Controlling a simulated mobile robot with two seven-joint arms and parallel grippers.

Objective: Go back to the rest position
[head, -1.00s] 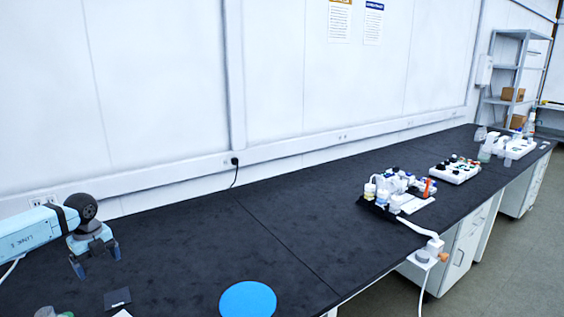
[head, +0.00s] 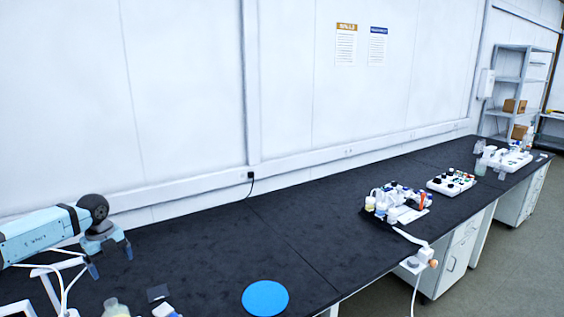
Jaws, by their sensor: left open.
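My left gripper (head: 111,262) comes in from the left in the head view. Its two fingers point down and are spread apart with nothing between them. It hangs over the left part of the black bench (head: 210,262). A small dark square (head: 158,293) lies on the bench just to the right of and below the fingers. My right gripper is not in view.
A blue disc (head: 265,298) lies near the bench's front edge. A bottle (head: 116,308) stands at the lower left. A tray of lab equipment (head: 377,221) and white racks (head: 452,183) stand farther right. The bench between is clear.

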